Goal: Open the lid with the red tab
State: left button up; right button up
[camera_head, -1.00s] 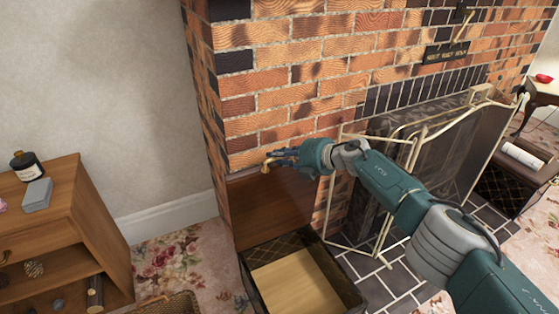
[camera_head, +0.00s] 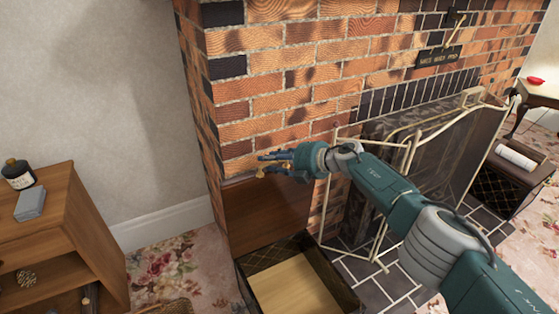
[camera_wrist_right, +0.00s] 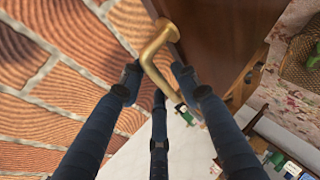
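The box (camera_head: 355,290) stands open on the floor against the brick wall. Its brown lid (camera_head: 265,212) stands upright at the wall. A brass handle (camera_wrist_right: 152,58) is on the lid and also shows in the head view (camera_head: 261,173). My right gripper (camera_head: 275,162) is at the lid's top edge. In the right wrist view its fingers (camera_wrist_right: 158,80) are spread apart, with the bent handle between their tips; firm contact cannot be seen. No red tab can be made out on this lid. My left gripper is out of view.
A wooden shelf unit (camera_head: 50,235) stands at the left with a dark bottle (camera_head: 18,174) and a grey box (camera_head: 30,204). A fireplace screen (camera_head: 410,150) is right of the open box. A second, closed box (camera_head: 490,190) bears a white roll (camera_head: 515,158).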

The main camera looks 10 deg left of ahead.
jog(key=shift+s+d+r, duration=0.15)
jog(key=shift+d+r, duration=0.1)
jog(key=shift+d, duration=0.45)
jog(key=v, duration=1)
jog(key=shift+s+r, duration=0.2)
jog(key=shift+s, duration=0.1)
jog(key=shift+d, duration=0.1)
